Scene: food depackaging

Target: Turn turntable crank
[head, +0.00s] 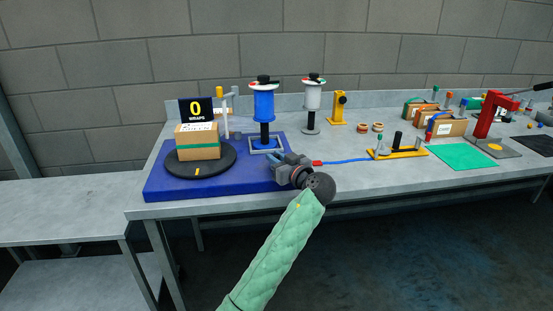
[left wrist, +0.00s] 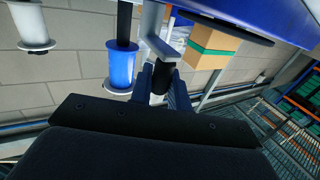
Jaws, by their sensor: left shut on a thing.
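The turntable (head: 215,170) is a black disc with an orange mark, on a blue base (head: 240,184). A brown box (head: 197,154) with a green band stands on it, and also shows in the left wrist view (left wrist: 207,55). The crank's light grey arm (head: 264,149) is at the right end of the base, and shows in the left wrist view (left wrist: 154,40). My left gripper (head: 281,160) is shut on the crank's black handle (left wrist: 160,80), with one blue finger on each side. The handle is mostly hidden in the head view. My right gripper is not in view.
A display (head: 195,109) reading "0 WRAPS" stands behind the box. A blue roll (head: 264,103) and a white roll (head: 313,97) stand on spindles behind the crank. A yellow-based tool (head: 398,153) and a green mat (head: 463,157) lie to the right on the grey table.

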